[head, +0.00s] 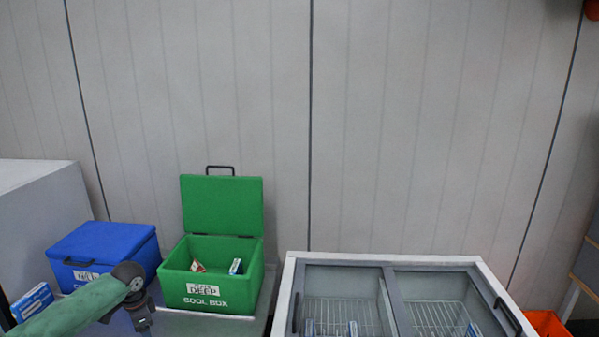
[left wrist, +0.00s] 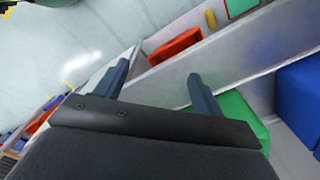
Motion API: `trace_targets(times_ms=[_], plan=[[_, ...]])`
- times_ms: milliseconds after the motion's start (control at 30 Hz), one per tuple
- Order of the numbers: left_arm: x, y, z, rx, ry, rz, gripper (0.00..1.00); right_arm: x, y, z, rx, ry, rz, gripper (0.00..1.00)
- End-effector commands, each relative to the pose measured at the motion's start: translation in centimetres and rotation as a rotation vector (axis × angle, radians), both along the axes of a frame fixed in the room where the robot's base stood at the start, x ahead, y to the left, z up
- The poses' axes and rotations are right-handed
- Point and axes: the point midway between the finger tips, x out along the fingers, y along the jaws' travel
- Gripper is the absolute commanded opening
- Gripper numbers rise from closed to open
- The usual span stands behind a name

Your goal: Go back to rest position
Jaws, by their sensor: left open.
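My left arm comes in from the lower left of the head view, with my left gripper (head: 142,318) in front of the green cool box, low near the bottom edge. In the left wrist view the two fingers of my left gripper (left wrist: 158,86) stand apart with nothing between them. My right gripper is in neither view. The green cool box (head: 205,293) has its lid raised and holds a red-and-white pack (head: 197,266) and a blue-and-white pack (head: 235,267).
A closed blue box (head: 108,243) stands left of the green one, with a blue-and-white carton (head: 32,302) at the far left. A chest freezer (head: 290,270) with glass lids and a few packs inside stands right. An orange tote (head: 546,323) is at the lower right.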

Motion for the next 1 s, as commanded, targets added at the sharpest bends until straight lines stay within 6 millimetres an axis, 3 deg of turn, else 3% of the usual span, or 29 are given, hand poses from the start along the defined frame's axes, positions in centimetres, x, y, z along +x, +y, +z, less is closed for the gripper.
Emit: trace_targets(times_ms=[67, 367, 667, 767, 1000], plan=[[0.0, -0.1, -0.3, -0.001, 0.0, 0.001, 0.69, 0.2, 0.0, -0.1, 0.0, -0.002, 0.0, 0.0], [0.1, -2.0, -5.1, -0.023, -0.026, 0.029, 0.69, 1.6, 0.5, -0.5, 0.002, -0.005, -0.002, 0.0], [-0.4, -4.7, -12.8, -0.055, -0.065, 0.081, 0.69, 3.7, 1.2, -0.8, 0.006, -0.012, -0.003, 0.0], [-1.0, -6.1, -16.8, -0.072, -0.081, 0.111, 0.69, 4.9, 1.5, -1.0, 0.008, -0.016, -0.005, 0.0], [-4.7, -10.5, -29.8, -0.117, -0.127, 0.222, 0.69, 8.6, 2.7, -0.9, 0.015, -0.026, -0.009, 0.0]])
